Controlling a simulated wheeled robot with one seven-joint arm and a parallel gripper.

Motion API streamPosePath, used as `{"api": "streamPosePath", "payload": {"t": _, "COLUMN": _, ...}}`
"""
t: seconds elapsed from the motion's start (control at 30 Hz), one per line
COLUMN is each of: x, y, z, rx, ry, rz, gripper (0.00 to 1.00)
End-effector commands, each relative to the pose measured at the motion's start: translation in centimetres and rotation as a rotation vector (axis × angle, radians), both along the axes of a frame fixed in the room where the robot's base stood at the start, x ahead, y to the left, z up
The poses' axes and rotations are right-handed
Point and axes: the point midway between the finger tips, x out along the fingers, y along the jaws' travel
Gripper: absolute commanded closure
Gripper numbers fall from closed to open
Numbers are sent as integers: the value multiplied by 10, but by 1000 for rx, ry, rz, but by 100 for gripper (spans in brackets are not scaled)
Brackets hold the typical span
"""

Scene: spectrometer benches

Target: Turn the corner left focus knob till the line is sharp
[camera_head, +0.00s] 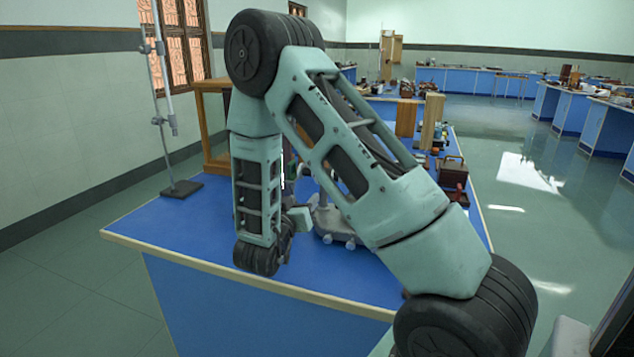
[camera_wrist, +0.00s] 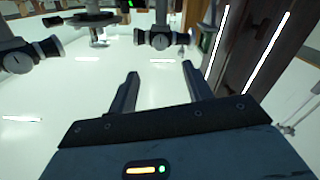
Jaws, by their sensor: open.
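My gripper (camera_wrist: 160,78) is open in the wrist view, with two dark fingers apart and nothing between them. Ahead of it is a dark tube with a round grey knob (camera_wrist: 159,41). A similar tube with a knob (camera_wrist: 15,60) is at the left edge. I cannot tell which of these is the corner left focus knob. In the head view, a grey instrument base with feet (camera_head: 338,222) stands on the blue bench, its upper part hidden behind my arm. The gripper is mostly hidden there. No sharp or blurred line can be made out.
The blue bench (camera_head: 180,225) has a clear front left part. A metal stand (camera_head: 181,187) with a rod is at its left edge. Wooden boxes (camera_head: 452,172) and other apparatus are farther back. A dark upright panel (camera_wrist: 250,55) with bright strips is close right of the gripper.

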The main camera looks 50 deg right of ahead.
Motion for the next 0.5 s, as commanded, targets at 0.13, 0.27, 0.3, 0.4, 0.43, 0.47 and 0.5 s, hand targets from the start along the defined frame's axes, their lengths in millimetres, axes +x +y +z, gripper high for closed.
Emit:
{"api": "streamPosePath", "payload": {"t": 0.13, "x": 12, "y": -31, "z": 2, "rx": 1, "ry": -2, "rz": -4, "gripper": 50}}
{"api": "streamPosePath", "payload": {"t": 0.27, "x": 22, "y": -56, "z": 2, "rx": 1, "ry": -2, "rz": -3, "gripper": 50}}
{"api": "streamPosePath", "payload": {"t": 0.3, "x": 25, "y": -63, "z": 2, "rx": 1, "ry": -2, "rz": -3, "gripper": 50}}
{"api": "streamPosePath", "payload": {"t": 0.4, "x": 33, "y": -80, "z": 1, "rx": 3, "ry": -2, "rz": -1, "gripper": 50}}
{"api": "streamPosePath", "payload": {"t": 0.43, "x": 34, "y": -85, "z": 1, "rx": 2, "ry": -3, "rz": -2, "gripper": 50}}
{"api": "streamPosePath", "payload": {"t": 0.47, "x": 36, "y": -89, "z": 2, "rx": 1, "ry": -2, "rz": -1, "gripper": 50}}
{"api": "streamPosePath", "payload": {"t": 0.5, "x": 38, "y": -94, "z": 1, "rx": 2, "ry": -3, "rz": -1, "gripper": 50}}
